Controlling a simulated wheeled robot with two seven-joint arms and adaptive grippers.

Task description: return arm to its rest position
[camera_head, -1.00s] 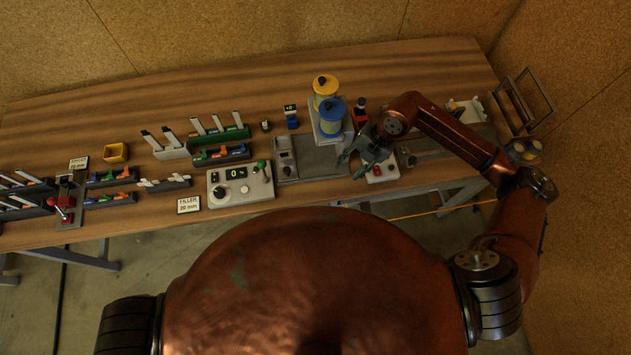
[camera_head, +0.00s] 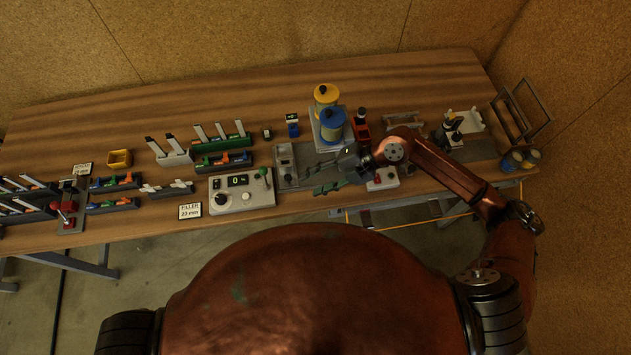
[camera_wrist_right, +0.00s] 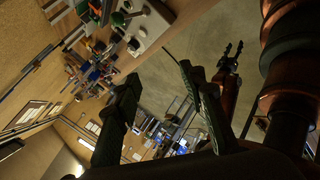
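My right arm (camera_head: 450,172) reaches in from the right over the right half of the workbench. My right gripper (camera_head: 328,176) is over the bench's front part, right of the grey control box, its dark green fingers pointing left. In the right wrist view its two fingers (camera_wrist_right: 160,105) stand well apart with nothing between them. A second dark gripper on a reddish arm, my left gripper (camera_wrist_right: 232,50), shows small in the right wrist view. Its fingertips are apart and empty. It is not in the head view.
The control box (camera_head: 241,188) with a display and green-topped lever is close by. Blue and yellow canisters (camera_head: 333,124) stand behind the gripper. A small box (camera_head: 383,179) sits under the wrist. Frames (camera_head: 525,106) stand far right. Racks and bins fill the left; the bench back is clear.

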